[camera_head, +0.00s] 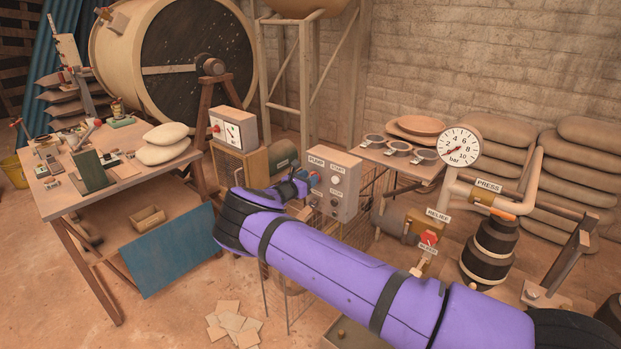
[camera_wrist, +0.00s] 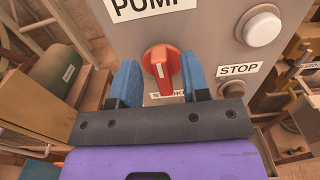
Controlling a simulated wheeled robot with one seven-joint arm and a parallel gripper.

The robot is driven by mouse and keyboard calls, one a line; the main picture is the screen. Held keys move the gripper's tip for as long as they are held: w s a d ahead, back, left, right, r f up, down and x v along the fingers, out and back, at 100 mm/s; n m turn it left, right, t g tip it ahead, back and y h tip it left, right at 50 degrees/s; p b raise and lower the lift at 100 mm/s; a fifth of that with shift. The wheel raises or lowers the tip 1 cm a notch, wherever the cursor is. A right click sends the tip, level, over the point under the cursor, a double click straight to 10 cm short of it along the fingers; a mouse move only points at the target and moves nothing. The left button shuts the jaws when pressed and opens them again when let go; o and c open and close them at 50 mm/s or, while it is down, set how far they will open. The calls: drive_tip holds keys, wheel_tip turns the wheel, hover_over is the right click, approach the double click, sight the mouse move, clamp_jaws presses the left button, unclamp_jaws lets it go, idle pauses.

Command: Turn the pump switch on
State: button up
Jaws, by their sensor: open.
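The pump switch is a red knob (camera_wrist: 162,62) with a white line, on the face of a grey control box (camera_head: 333,186), below a PUMP label (camera_wrist: 150,5). In the wrist view the white line stands nearly upright. My gripper (camera_wrist: 160,75) is open, with one blue fingertip on each side of the knob. I see small gaps at the sides and cannot tell if either finger touches it. A label under the knob is partly hidden by the gripper. In the head view my gripper (camera_head: 300,180) is at the box's left side and the knob is hidden.
A pale round button (camera_wrist: 262,27) and a STOP label (camera_wrist: 238,69) sit to the right of the knob. A motor (camera_head: 282,156) stands left of the box. A pressure gauge (camera_head: 458,146) and the red relief handle (camera_head: 429,238) are to the right.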

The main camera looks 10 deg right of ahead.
drive_tip(key=shift+w+d, duration=0.3)
drive_tip(key=shift+d, duration=0.25)
clamp_jaws()
